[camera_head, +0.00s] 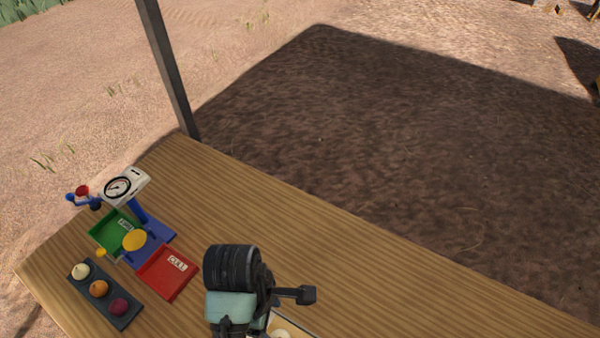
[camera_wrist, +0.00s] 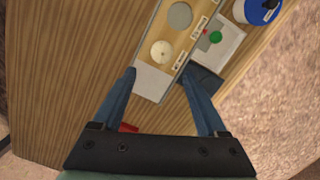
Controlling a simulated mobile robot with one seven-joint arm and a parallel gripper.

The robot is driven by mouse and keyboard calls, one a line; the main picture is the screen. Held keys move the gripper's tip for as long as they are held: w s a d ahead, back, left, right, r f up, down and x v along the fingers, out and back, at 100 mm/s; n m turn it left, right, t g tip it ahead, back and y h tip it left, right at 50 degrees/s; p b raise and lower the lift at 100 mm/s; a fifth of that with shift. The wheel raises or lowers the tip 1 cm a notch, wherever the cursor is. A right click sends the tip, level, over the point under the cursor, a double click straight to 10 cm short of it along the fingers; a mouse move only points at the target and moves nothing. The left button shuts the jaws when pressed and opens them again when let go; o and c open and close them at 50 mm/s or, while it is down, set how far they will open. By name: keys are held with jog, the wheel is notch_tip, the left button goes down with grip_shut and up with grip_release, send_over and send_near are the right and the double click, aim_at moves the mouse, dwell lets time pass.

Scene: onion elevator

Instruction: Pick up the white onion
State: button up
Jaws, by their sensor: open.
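In the head view my arm hides most of this board. Another pale onion (camera_head: 80,271) sits at the left end of a dark tray (camera_head: 128,322), beside an orange one (camera_head: 98,289) and a purple one (camera_head: 118,307).
A dial scale (camera_head: 125,187), a green tray (camera_head: 100,237) and a red tray (camera_head: 166,274) stand on the wooden table (camera_head: 260,205) at left. In the wrist view a grey box with a green button (camera_wrist: 215,37) and a blue-topped container (camera_wrist: 262,10) stand at right. A post (camera_head: 168,75) rises behind.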

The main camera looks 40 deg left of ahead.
jog(key=b, duration=0.1)
send_over(278, 337)
notch_tip(278, 337, down, 7)
jog(key=shift+a+f, duration=0.1)
jog(key=shift+d+f+p, duration=0.2)
jog(key=shift+f+p, duration=0.4)
jog(key=shift+f, duration=2.15)
jog(key=shift+c, duration=0.2)
grip_shut()
jog(key=shift+r, duration=0.1)
